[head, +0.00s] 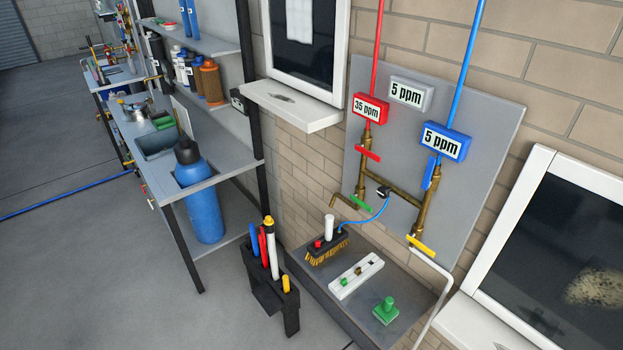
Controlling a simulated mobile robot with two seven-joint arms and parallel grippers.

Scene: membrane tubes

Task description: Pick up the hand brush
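A brush (327,251) with a dark body and yellow bristles sits on the grey bench (413,298) below the wall panel, at its back left. A white cylinder (329,228) and a small red part (318,243) show at its top; I cannot tell whether they belong to it. A thin blue tube (375,217) runs from the pipework down to the brush. Neither of my grippers is in view.
A white block with fittings (356,276) and a green piece (386,311) share the bench. A black holder (271,290) with several coloured tubes stands left of it. Brass pipes with valves (361,190) rise behind. A white pipe (436,290) descends at right. Floor is clear left.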

